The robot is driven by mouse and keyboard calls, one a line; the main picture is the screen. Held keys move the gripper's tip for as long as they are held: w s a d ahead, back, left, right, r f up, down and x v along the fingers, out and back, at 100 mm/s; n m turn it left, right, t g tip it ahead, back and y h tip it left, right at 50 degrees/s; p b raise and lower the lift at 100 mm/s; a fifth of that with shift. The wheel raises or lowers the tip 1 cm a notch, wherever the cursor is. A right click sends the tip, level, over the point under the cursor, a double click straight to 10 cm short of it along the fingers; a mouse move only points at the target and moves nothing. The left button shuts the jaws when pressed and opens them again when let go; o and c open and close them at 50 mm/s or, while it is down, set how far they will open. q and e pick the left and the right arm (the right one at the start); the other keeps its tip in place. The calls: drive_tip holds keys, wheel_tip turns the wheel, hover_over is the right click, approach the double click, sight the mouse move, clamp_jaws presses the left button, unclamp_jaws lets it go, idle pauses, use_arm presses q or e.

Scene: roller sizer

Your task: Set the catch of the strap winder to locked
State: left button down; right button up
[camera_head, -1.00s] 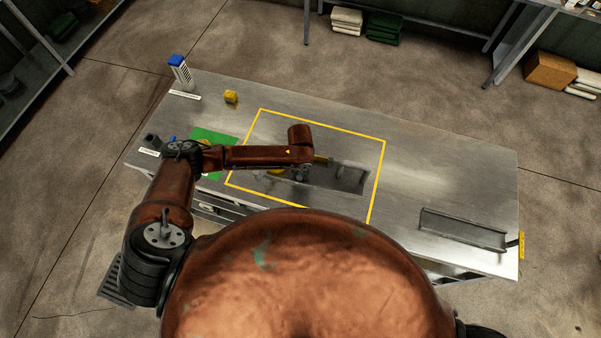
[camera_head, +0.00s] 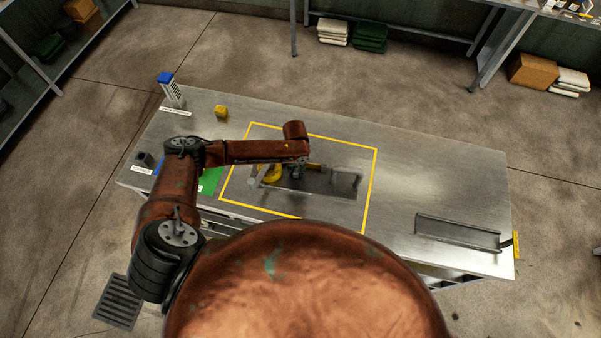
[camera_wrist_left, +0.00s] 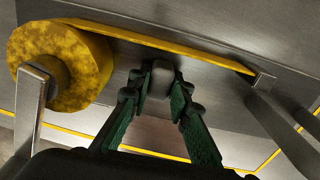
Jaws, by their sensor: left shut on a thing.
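The strap winder (camera_head: 318,188) lies inside the yellow outline on the bench, with a yellow roll (camera_head: 271,173) at its left end. In the left wrist view the yellow roll (camera_wrist_left: 62,66) is at the left, and a yellow strap (camera_wrist_left: 165,45) runs from it to a metal piece at the right. My left gripper (camera_head: 297,172) is low over the winder, beside the roll. In the wrist view its green-sided fingers (camera_wrist_left: 161,88) are closed on a small grey knob (camera_wrist_left: 162,70), which looks like the catch. Its locked or unlocked setting cannot be told. My right gripper is out of view.
A grey channel (camera_head: 458,233) lies at the bench's right end. The bench between outline and channel is clear.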

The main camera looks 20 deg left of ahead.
sight(297, 170)
use_arm(q)
drive_tip(key=c, duration=1.8)
unclamp_jaws()
drive_tip(key=shift+o, duration=0.2)
wheel_tip(297, 170, up, 12)
drive_tip(key=shift+w, duration=0.1)
